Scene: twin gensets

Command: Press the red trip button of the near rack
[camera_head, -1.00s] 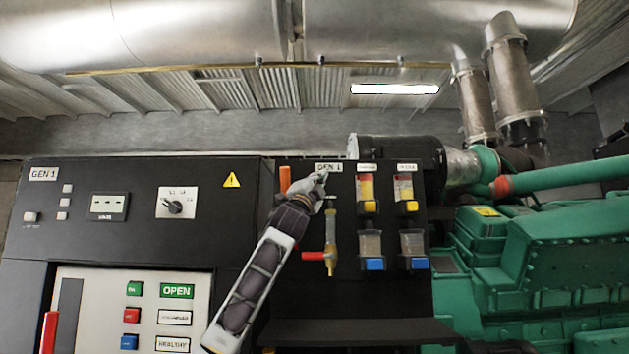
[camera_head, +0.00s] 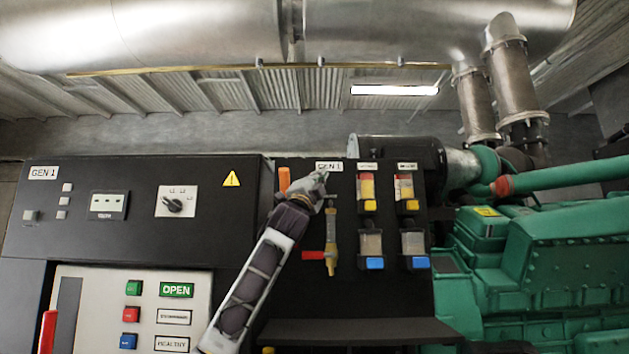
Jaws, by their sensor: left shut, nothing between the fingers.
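The near rack is a black cabinet (camera_head: 110,240) labelled GEN 1, at the left. On its pale lower panel a red button (camera_head: 130,314) sits between a green button (camera_head: 133,288) above and a blue button (camera_head: 129,341) below. My left gripper (camera_head: 322,178) is shut and empty. It is up in front of the black panel to the right, just below that panel's GEN 1 label, far up and to the right of the red button. My right gripper is not in view.
An OPEN sign (camera_head: 177,290) is beside the green button. A red handle (camera_head: 48,332) stands at the lower left. Near my gripper are an orange handle (camera_head: 284,180), a red lever (camera_head: 313,255) and several filter bowls. A green engine (camera_head: 560,265) fills the right.

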